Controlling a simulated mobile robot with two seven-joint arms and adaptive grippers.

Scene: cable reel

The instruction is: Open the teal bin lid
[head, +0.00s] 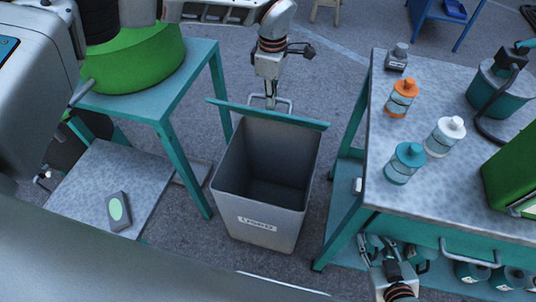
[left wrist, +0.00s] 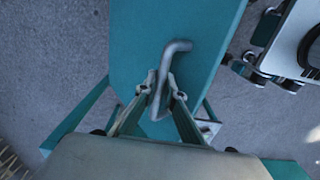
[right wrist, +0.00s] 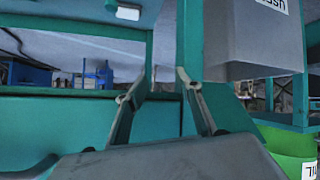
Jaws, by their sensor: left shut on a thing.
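The grey bin (head: 268,205) stands on the floor in the middle of the head view, its dark inside showing from above. Its teal lid (head: 225,107) is swung up at the bin's far edge and shows nearly edge-on; its broad face fills much of the left wrist view (left wrist: 195,95). My left gripper (head: 270,92) is beyond the lid, shut on the bent grey lid handle (left wrist: 177,47). My right gripper (head: 392,245) is open and empty by the near side of the right-hand workbench; its spread fingers show in the right wrist view (right wrist: 155,88).
The right workbench (head: 405,185) holds orange, white and teal-capped jars and a cable reel. A left teal table (head: 205,62) carries a green drum (head: 135,62). A low shelf (head: 85,195) holds a small grey device (head: 119,211). Bare floor lies around the bin between the tables.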

